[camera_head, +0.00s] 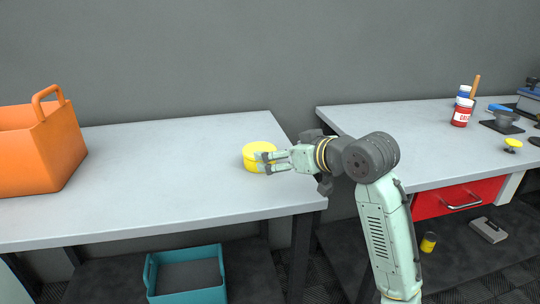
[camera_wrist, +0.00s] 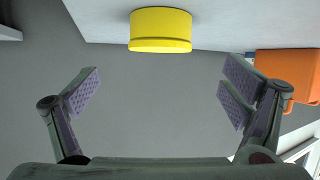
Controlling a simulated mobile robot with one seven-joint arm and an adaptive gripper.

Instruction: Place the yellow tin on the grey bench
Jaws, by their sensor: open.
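The yellow tin (camera_head: 257,152) is a short round can standing on the left grey bench (camera_head: 170,205), near its right end. The tin also shows in the wrist view (camera_wrist: 160,29), upside down at the top middle, with its base on the bench top. My gripper (camera_head: 266,161) reaches in from the right at the tin, its fingertips overlapping the tin's front in the head view. In the wrist view my gripper (camera_wrist: 160,88) is open, with nothing between its fingers. The tin lies beyond the fingertips there.
An orange tote (camera_head: 38,150) stands at the bench's left. A teal bin (camera_head: 186,275) sits on the shelf below. A second bench (camera_head: 400,135) at right holds a red jar (camera_head: 462,112) and tools, with a red drawer (camera_head: 458,198) underneath. The left bench's middle is clear.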

